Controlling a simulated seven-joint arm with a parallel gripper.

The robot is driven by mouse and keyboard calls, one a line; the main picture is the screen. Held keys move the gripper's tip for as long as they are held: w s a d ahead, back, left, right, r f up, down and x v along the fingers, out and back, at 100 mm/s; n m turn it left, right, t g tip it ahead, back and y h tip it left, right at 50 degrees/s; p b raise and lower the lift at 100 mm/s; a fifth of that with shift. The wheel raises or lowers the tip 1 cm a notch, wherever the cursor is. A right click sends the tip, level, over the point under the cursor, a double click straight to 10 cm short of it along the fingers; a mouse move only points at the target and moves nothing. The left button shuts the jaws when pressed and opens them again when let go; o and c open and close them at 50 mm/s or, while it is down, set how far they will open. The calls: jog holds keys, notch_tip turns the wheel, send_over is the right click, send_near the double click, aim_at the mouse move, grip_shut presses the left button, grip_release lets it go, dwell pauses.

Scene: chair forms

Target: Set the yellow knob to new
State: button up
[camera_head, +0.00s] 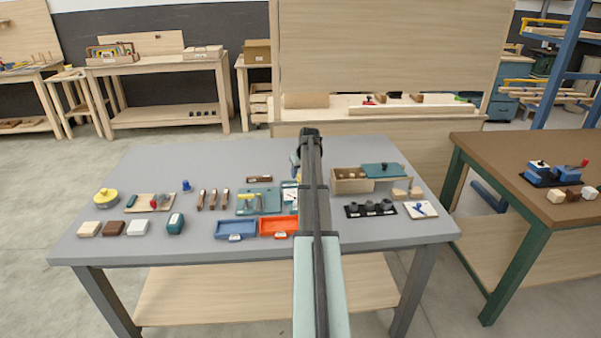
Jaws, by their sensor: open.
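A small teal fixture with a white face (290,196) stands on the grey table, partly hidden behind my arm. A small yellow part (299,178) shows at its upper edge, close to my arm; it may be the yellow knob, but its shape and any setting marks are too small to read. My gripper (296,168) is open, just above and behind this fixture. My arm hides most of it, and I cannot tell whether it touches the yellow part.
Left of the fixture are a teal tray (258,202), blue bin (236,229), orange bin (279,227) and round yellow object (106,198). To the right are a wooden box (351,181), black cup holder (370,210) and white plate with a blue part (420,210). The table's back left is clear.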

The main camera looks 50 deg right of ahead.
jog(key=shift+c, duration=0.4)
grip_shut()
